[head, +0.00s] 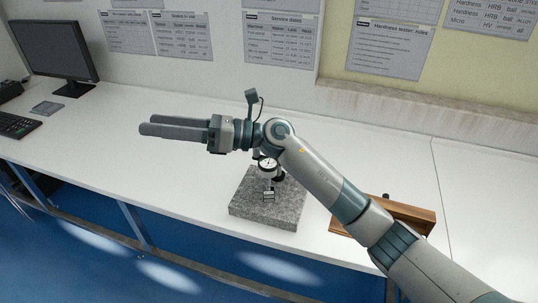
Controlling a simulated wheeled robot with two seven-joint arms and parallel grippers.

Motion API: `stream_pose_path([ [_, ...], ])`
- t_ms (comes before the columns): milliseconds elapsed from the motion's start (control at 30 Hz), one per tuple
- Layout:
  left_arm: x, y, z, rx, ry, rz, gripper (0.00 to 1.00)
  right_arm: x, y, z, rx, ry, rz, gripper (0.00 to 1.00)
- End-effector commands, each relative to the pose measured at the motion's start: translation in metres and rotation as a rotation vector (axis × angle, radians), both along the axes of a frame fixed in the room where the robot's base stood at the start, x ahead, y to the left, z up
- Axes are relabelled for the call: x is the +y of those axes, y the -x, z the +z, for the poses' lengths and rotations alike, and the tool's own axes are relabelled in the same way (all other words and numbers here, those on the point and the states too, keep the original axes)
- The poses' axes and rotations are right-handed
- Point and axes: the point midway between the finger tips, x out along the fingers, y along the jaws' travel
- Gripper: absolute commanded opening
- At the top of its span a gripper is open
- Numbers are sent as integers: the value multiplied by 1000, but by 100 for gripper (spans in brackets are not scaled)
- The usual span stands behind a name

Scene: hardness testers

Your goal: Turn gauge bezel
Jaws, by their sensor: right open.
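A small dial gauge (268,164) with a white face and dark rim stands on a grey granite block (262,212) on the white bench. Its bezel is too small to make out in detail. My left gripper is not in view.
A wooden box (400,212) sits on the bench to the right, partly behind my arm. A monitor (50,50), a keyboard (15,126) and a small grey item (46,108) are at the left. The bench (110,165) left of the block is clear.

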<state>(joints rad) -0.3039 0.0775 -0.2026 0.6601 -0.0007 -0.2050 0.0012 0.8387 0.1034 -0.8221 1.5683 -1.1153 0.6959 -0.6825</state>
Motion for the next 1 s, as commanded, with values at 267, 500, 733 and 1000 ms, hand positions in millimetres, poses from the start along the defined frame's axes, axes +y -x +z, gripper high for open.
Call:
stream_pose_path([
  [267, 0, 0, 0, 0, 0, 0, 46, -3, -9, -51, -472, 524, 230, 53],
  [500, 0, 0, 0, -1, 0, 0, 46, -81, -62, -69, -739, 1034, 406, 53],
  [733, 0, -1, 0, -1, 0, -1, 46, -175, -106, -34, -811, 1455, 521, 53],
  [1000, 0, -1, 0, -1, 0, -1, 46, -216, -118, -8, -797, 1621, 563, 53],
])
